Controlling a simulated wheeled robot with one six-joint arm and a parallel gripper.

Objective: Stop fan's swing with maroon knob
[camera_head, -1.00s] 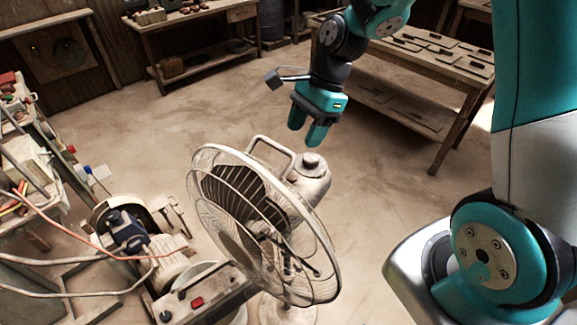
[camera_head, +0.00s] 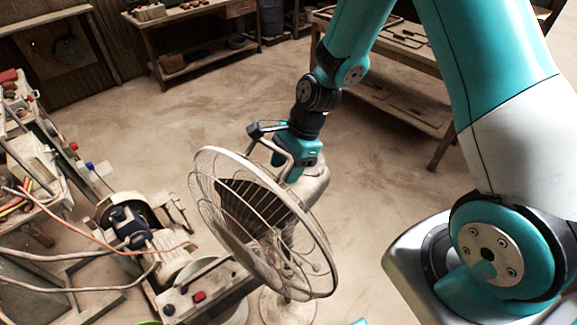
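The standing fan (camera_head: 262,225) is in the lower middle, its wire cage facing down and left. The pale motor housing (camera_head: 314,186) shows behind the cage, partly covered by my gripper. No maroon knob can be made out; the top of the housing, where a knob would show, is hidden by my gripper.
A motor machine (camera_head: 135,225) and a control box with a red button (camera_head: 199,296) stand left of the fan, with loose cables. A cluttered bench (camera_head: 30,150) lines the left edge. A wooden table (camera_head: 400,95) stands behind my arm. Floor between is clear.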

